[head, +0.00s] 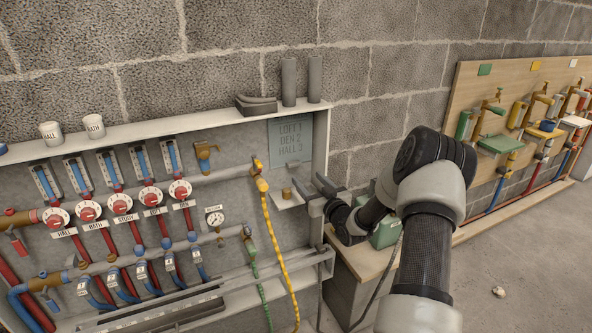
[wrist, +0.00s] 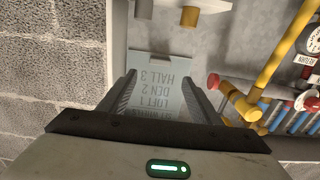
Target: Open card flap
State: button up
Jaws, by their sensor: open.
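A grey-green card (head: 291,152) with lettering LOFT 1, DEN 2, HALL 3 is on the back panel at the right end of the open cabinet. In the wrist view the card (wrist: 160,68) shows upside down between my fingers, with a further line of text partly hidden near the gripper. My gripper (head: 314,188) is open and empty, below and right of the card in the head view. Its fingers (wrist: 159,76) flank the card in the wrist view. I cannot tell whether they touch it.
A small white ledge with a brass knob (head: 287,193) sits below the card. Yellow and green hoses (head: 279,250) hang left of my gripper. Grey tubes (head: 289,80) stand on the cabinet top. A wooden bench (head: 362,262) is at right, and a valve board (head: 530,120) beyond.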

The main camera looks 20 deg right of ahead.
aim_at(295, 165)
jog(key=w+b, duration=0.1)
jog(key=w, duration=0.4)
jog(key=w+b, duration=0.1)
jog(key=w, duration=0.4)
jog(key=shift+w+a, duration=0.2)
jog(key=shift+w, duration=0.1)
